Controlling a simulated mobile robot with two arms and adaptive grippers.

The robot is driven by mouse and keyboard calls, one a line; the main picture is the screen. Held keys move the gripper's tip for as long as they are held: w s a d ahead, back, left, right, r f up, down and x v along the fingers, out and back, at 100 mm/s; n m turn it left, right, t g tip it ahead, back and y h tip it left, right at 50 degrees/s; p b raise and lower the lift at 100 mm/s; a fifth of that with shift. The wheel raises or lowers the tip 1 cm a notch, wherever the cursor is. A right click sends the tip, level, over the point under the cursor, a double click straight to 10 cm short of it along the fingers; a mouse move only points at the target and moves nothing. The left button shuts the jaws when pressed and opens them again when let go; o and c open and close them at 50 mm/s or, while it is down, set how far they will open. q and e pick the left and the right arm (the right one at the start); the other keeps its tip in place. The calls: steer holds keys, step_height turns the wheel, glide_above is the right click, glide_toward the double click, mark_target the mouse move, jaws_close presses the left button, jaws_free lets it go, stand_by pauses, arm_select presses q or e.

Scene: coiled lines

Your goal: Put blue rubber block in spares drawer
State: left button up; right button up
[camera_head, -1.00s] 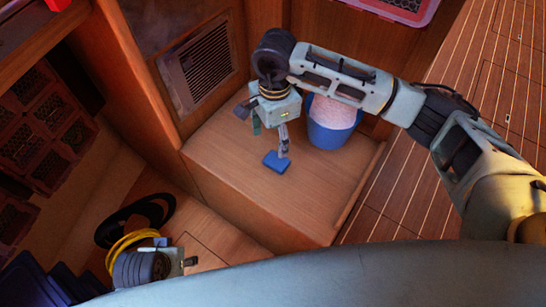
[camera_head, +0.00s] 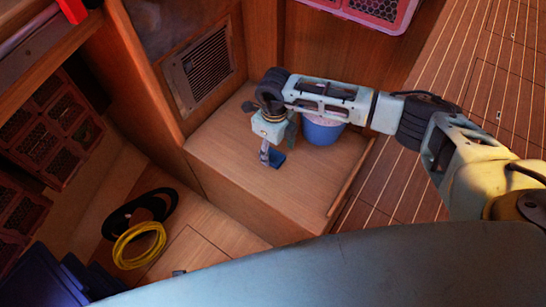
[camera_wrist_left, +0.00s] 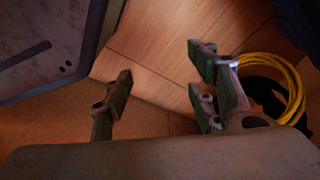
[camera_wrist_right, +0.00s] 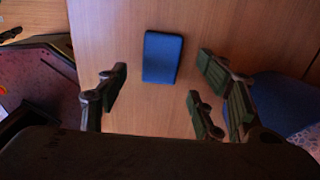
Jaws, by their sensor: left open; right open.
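The blue rubber block (camera_head: 279,159) lies on the wooden bench top, partly hidden by my right gripper (camera_head: 265,158) in the head view. In the right wrist view the block (camera_wrist_right: 162,57) lies flat on the wood, just ahead of the open fingers and apart from them. My right gripper (camera_wrist_right: 160,95) is open and empty. My left gripper (camera_wrist_left: 160,92) is open and empty in the left wrist view, above wooden boards; it is mostly hidden behind my body in the head view. I cannot make out which part is the spares drawer.
A blue bucket (camera_head: 323,132) with pale contents stands on the bench beside my right gripper. A yellow coil (camera_head: 139,246) and a black coil (camera_head: 160,203) lie at the lower left. A vent grille (camera_head: 205,65) is in the wall behind. The bench front (camera_head: 235,205) drops to a lower level.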

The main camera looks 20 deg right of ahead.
mark_target(274, 157)
step_height(274, 157, down, 3)
steer(key=shift+f, duration=0.2)
arm_select(q)
steer(key=shift+w+r, duration=0.45)
steer(key=shift+r, duration=0.25)
arm_select(e)
steer(key=c, duration=0.4)
arm_select(q)
steer(key=shift+s+r, duration=0.1)
steer(key=shift+s, duration=0.15)
arm_select(e)
steer(key=c, duration=1)
steer(key=shift+o, duration=0.2)
